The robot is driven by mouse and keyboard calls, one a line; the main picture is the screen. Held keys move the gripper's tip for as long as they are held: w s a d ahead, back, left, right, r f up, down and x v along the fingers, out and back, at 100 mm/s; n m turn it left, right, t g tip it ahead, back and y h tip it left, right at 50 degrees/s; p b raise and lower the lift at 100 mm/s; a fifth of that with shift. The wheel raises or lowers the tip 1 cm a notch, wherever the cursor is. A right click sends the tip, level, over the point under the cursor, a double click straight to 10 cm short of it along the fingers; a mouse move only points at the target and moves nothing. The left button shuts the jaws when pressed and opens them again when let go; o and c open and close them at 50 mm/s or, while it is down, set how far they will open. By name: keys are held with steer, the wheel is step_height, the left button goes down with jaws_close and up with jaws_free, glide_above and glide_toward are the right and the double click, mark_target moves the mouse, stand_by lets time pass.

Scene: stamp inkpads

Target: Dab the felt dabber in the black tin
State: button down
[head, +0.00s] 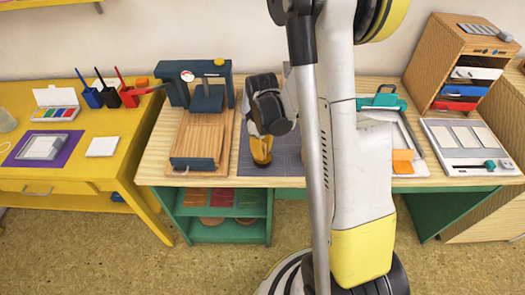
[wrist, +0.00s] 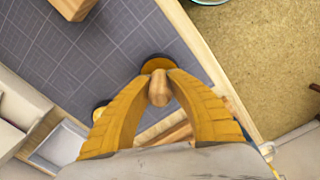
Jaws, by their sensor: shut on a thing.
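My gripper (head: 261,158) points down over the grey gridded mat (head: 285,150) on the middle table. In the wrist view its yellow fingers (wrist: 159,85) are shut on a rounded wooden knob (wrist: 159,92), which I take to be the felt dabber's handle. A brown-yellow round piece (wrist: 157,63) shows just beyond the fingertips; I cannot tell whether it is the dabber's foot. The felt face is hidden.
A teal press (head: 205,85) with a slatted wooden board (head: 198,140) stands left of my gripper. A wooden drawer cabinet (head: 460,65) and a white tray (head: 468,147) are at right. In the wrist view, a small yellow round thing (wrist: 101,110) lies left of the fingers.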

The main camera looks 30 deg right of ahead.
mark_target(263, 145)
steer(key=shift+r+p, duration=2.3)
steer(key=shift+r, duration=1.2)
steer(key=shift+f, duration=0.1)
